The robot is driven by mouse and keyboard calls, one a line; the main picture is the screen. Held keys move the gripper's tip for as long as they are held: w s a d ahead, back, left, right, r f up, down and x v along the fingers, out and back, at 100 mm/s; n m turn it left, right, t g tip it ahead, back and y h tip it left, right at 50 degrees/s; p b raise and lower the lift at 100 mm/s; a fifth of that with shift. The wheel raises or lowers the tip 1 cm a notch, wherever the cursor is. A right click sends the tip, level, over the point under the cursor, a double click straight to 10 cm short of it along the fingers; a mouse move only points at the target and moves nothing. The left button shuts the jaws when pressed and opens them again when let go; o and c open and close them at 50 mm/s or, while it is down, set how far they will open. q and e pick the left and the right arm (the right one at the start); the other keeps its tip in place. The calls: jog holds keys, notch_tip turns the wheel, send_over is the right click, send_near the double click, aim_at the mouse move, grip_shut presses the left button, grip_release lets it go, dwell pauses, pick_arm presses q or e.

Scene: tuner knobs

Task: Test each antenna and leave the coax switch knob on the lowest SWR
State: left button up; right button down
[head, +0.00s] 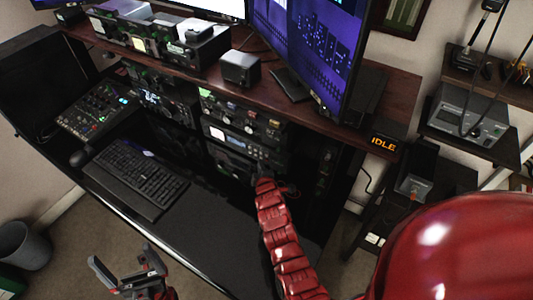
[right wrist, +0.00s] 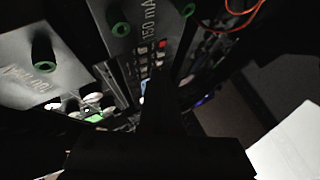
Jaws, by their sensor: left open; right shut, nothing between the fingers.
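My left gripper (head: 128,272) is open and empty, low in the head view, in front of the desk and clear of it. My right arm reaches up to the rack of radio units (head: 240,135) under the shelf. The right gripper (head: 265,184) is at the rack's lower front, small and dark there; it is shut with nothing seen in it. In the right wrist view dark fingers are close to grey panels (right wrist: 58,75) with green-ringed holes. One panel (right wrist: 130,35) reads "150 mA". I cannot make out the coax switch knob or an SWR reading.
A keyboard (head: 138,177) and a mixer (head: 97,110) are on the desk at left. Monitors (head: 310,50) stand on the shelf. An orange "IDLE" sign (head: 383,144) is at the shelf's right end. The desk front (head: 205,235) is bare.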

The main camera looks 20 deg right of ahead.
jog(key=shift+w+d+f, duration=0.1)
jog(key=shift+w+d, duration=0.3)
jog(key=shift+d, duration=0.25)
jog(key=shift+w+d, duration=0.1)
dwell(1.6)
jog(key=shift+w+d, duration=0.2)
jog(key=shift+d, duration=0.05)
jog(key=shift+w+d+p, duration=0.2)
jog(key=shift+d+p, duration=0.05)
jog(key=shift+p, duration=0.05)
dwell(0.6)
dwell(0.3)
jog(key=shift+s+a+f+b, duration=0.15)
jog(key=shift+s+a+b, duration=0.15)
jog(key=shift+a+b, duration=0.05)
jog(key=shift+s+a, duration=0.2)
jog(key=shift+a, duration=0.05)
